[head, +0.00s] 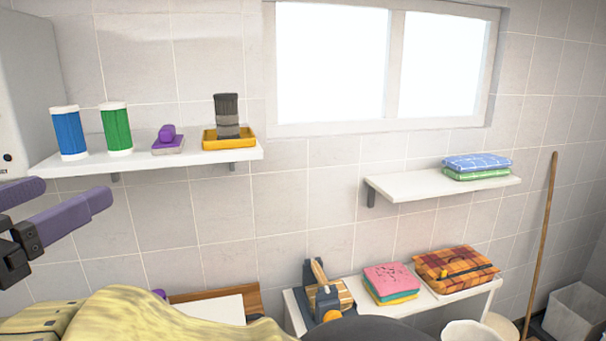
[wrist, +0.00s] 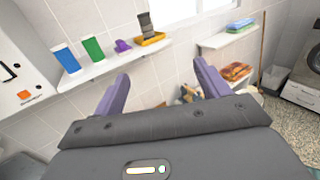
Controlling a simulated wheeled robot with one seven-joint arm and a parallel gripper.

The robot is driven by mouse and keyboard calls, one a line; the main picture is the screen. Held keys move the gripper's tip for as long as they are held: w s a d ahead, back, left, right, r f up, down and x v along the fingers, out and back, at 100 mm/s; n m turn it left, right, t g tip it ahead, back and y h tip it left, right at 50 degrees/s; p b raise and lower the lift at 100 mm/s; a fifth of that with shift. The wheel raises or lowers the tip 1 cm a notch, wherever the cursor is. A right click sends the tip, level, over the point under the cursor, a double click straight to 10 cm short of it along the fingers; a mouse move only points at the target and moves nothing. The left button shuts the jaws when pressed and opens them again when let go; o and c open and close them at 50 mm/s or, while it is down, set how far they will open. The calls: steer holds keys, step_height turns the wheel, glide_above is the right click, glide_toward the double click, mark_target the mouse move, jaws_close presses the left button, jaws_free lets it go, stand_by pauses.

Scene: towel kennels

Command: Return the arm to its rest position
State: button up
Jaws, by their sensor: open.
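My gripper (head: 58,203) shows at the left edge of the head view, with two purple fingers spread apart. In the wrist view its fingers (wrist: 160,92) stand wide apart with nothing between them. It is in the air in front of the wall, below and in front of the left shelf (head: 205,157). It touches nothing that I can see. Most of my arm is out of the head view.
The left shelf holds a blue cylinder (head: 69,133), a green cylinder (head: 116,130), a purple brush (head: 168,140) and a yellow tray (head: 229,142). Folded towels lie on the right shelf (head: 410,186) and low bench (head: 439,304). A yellowish cloth (head: 125,318) fills the lower left foreground.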

steer(key=w+a+f+n+t+y, duration=0.15)
steer(key=w+n+y, duration=0.25)
steer(key=w+n, duration=0.45)
steer(key=w+f+n+t+y, duration=0.1)
steer(key=w+n+t+y, duration=0.25)
steer(key=w+n, duration=0.5)
steer(key=w+d+f+n+g+y, duration=0.2)
steer(key=w+d+f+n+g, duration=0.1)
steer(key=w+d+f+n, duration=0.25)
steer(key=w+d+f+n+g+y, duration=0.2)
steer(key=w+f+n+g, duration=0.15)
steer(key=f+n, duration=0.4)
steer(key=d+f+n+g+h, duration=0.4)
steer(key=d+f+n+g, duration=0.15)
steer(key=d+f, duration=1.25)
steer(key=s+d+f+n+g+h, duration=0.3)
steer(key=s+d+f+g, duration=0.5)
steer(key=s+d+f, duration=0.4)
steer(key=s+d, duration=0.3)
steer(key=shift+s+h, duration=0.35)
steer(key=shift+s, duration=0.05)
steer(key=shift+d, duration=0.1)
